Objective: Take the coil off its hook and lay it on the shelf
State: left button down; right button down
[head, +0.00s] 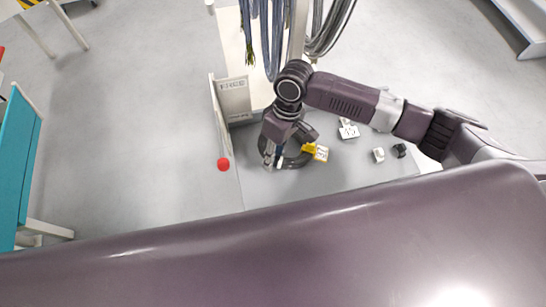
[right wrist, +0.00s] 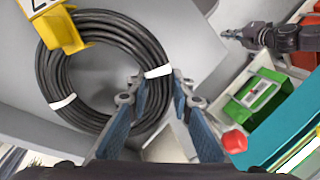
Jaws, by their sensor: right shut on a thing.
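The coil (right wrist: 55,75) is a black cable ring with white ties. In the right wrist view it lies across the upper left, and part of it shows dark in the head view (head: 292,161). My right gripper (head: 269,160) is shut on the coil's rim, with its blue fingers (right wrist: 160,118) on either side of it. A yellow piece with a white label (right wrist: 58,30) overlaps the coil's upper left rim; it also shows in the head view (head: 312,149). I cannot tell whether it bears the coil. My left gripper (right wrist: 240,35) shows small at the right wrist view's upper right.
A grey surface (head: 330,178) lies behind the coil, with small white and black labelled pieces to the right. A red ball-like end (head: 224,164) stands at left. Blue-grey cables (head: 275,35) hang beyond. A teal cabinet (head: 18,165) stands far left; floor between is clear.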

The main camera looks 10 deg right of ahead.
jog(key=shift+f, duration=0.3)
jog(key=c, duration=1.6)
grip_release()
jog(key=o, duration=0.6)
jog(key=shift+r, duration=0.1)
